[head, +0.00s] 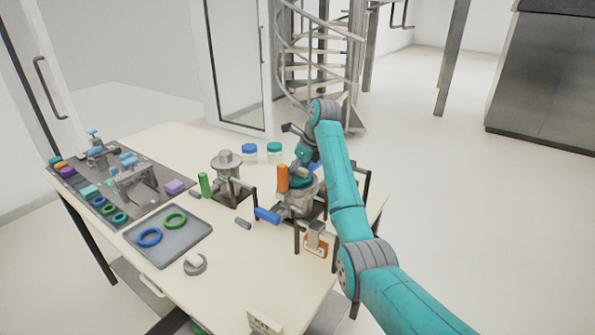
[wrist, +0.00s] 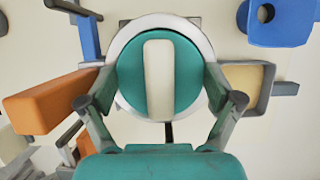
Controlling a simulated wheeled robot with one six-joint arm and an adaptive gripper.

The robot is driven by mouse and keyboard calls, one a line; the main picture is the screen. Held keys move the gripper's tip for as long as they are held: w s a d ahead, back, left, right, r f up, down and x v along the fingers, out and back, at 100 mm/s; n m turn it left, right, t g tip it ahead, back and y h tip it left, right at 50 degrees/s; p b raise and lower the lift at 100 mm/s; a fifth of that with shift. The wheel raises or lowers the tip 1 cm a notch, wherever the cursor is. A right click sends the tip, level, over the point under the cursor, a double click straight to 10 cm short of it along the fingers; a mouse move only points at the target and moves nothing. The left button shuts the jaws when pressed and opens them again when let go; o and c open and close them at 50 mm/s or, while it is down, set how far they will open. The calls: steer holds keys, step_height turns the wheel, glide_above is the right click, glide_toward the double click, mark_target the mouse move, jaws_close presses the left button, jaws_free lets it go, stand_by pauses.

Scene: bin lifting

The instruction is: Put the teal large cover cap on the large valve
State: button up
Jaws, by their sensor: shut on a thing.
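The teal large cover cap (wrist: 130,75), a round disc with a pale bar across its middle, lies between the fingers of my gripper (wrist: 160,88) in the wrist view. My gripper is shut on it. Behind it, the pale round rim of the large valve (wrist: 160,21) surrounds the cap on the visible sides. In the head view the cap (head: 300,183) is at the top of the grey large valve (head: 298,207), under my gripper (head: 303,166). I cannot tell whether the cap touches the valve or hovers just above it.
An orange handle (head: 282,178) and a blue handle (head: 267,215) stick out beside the large valve. A second grey valve (head: 228,178) stands to its left. A grey tray (head: 165,262) with blue and green rings lies at the left.

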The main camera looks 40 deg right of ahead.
steer(key=o, duration=0.7)
steer(key=shift+r, duration=3.2)
